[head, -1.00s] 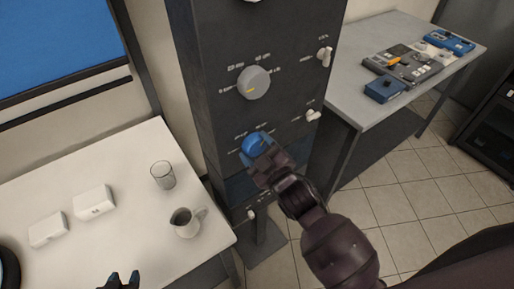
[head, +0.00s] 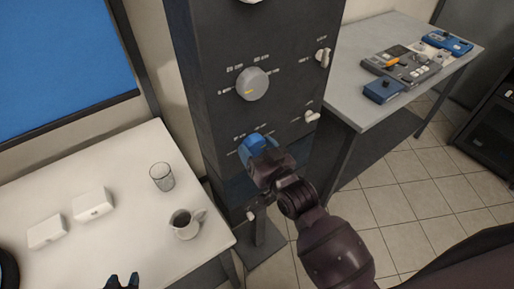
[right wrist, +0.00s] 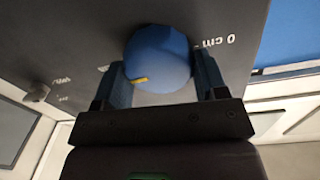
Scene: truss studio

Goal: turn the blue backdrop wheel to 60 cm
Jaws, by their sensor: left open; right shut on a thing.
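The blue wheel (head: 252,147) is on the front of the dark cabinet (head: 220,110), below a grey dial. My right gripper (head: 260,152) is shut on the wheel and covers part of it in the head view. In the right wrist view the wheel (right wrist: 160,55) sits between the two fingers (right wrist: 160,85), with a yellow mark on its near lower left edge. An upside-down "0 cm" label shows to the right of it; the mark points away from that label. The wheel's other labels are too small or hidden. My left gripper (head: 122,281) is open and empty at the bottom edge.
The grey dial (head: 252,84) and small white switches (head: 312,116) share the cabinet front. A white table (head: 110,190) at left holds a glass (head: 162,177), a mug (head: 187,223) and white boxes. A grey table (head: 365,60) at right holds devices.

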